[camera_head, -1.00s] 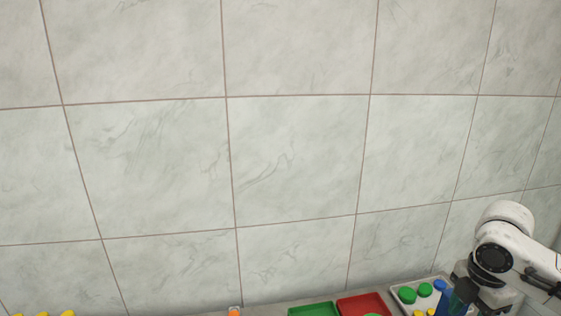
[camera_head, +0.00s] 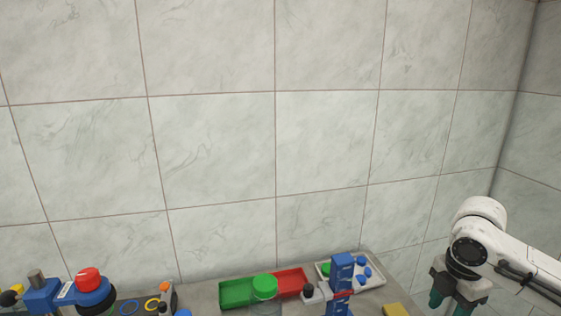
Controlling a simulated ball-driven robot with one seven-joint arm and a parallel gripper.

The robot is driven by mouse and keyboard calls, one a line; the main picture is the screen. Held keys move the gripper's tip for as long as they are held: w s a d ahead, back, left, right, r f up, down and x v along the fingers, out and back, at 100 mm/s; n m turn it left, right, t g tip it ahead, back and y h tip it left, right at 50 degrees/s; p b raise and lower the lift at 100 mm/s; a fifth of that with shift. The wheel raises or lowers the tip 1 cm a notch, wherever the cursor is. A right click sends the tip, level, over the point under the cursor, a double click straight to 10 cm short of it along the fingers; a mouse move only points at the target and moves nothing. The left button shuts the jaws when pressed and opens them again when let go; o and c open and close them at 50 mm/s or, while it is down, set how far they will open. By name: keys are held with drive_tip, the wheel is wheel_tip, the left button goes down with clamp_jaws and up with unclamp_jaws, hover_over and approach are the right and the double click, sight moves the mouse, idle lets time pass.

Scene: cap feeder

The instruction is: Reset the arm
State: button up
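My arm comes in from the right edge, with a white elbow-like link and a dark grey wrist. My gripper (camera_head: 450,303) points downward at the bottom right, with teal fingers partly cut off by the frame's lower edge. A gap shows between the two fingers, and I see nothing between them. The fingertips are out of frame. The gripper is to the right of the worktop items and appears clear of them.
A worktop runs along the bottom. On it are a green tray (camera_head: 238,294), a red tray (camera_head: 293,283), a green-lidded jar (camera_head: 265,286), a blue upright feeder (camera_head: 341,276), a pale tray of caps (camera_head: 378,277), a yellow block (camera_head: 395,310) and a red-topped blue device (camera_head: 88,281).

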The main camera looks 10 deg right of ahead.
drive_tip(key=w+a+m+t+y, duration=0.2)
drive_tip(key=w+a+m, duration=0.1)
drive_tip(key=a, duration=0.9)
drive_tip(key=w+a+m+t+y, duration=0.2)
drive_tip(key=w+a+t+y, duration=0.1)
drive_tip(key=a, duration=0.8)
drive_tip(key=s+a+f+m, duration=0.3)
drive_tip(key=s+f+m, duration=0.5)
drive_tip(key=s+f, duration=0.25)
drive_tip(key=s+d+f+m+g+h, duration=0.1)
drive_tip(key=s+d+f, duration=0.1)
drive_tip(key=s, duration=0.3)
drive_tip(key=s+d+f+m+g+h, duration=0.1)
drive_tip(key=s+d+f+m, duration=0.1)
drive_tip(key=s+f, duration=0.2)
drive_tip(key=s+d+f+m+h, duration=0.1)
drive_tip(key=s+d+f, duration=0.1)
drive_tip(key=s, duration=0.3)
drive_tip(key=shift+s+f+g, duration=0.35)
drive_tip(key=shift+f+g, duration=0.05)
drive_tip(key=s+d+f+m+g+h, duration=0.1)
drive_tip(key=s+d+m+h, duration=0.1)
drive_tip(key=s+d, duration=0.3)
drive_tip(key=shift+s+f, duration=0.15)
drive_tip(key=shift+s, duration=0.9)
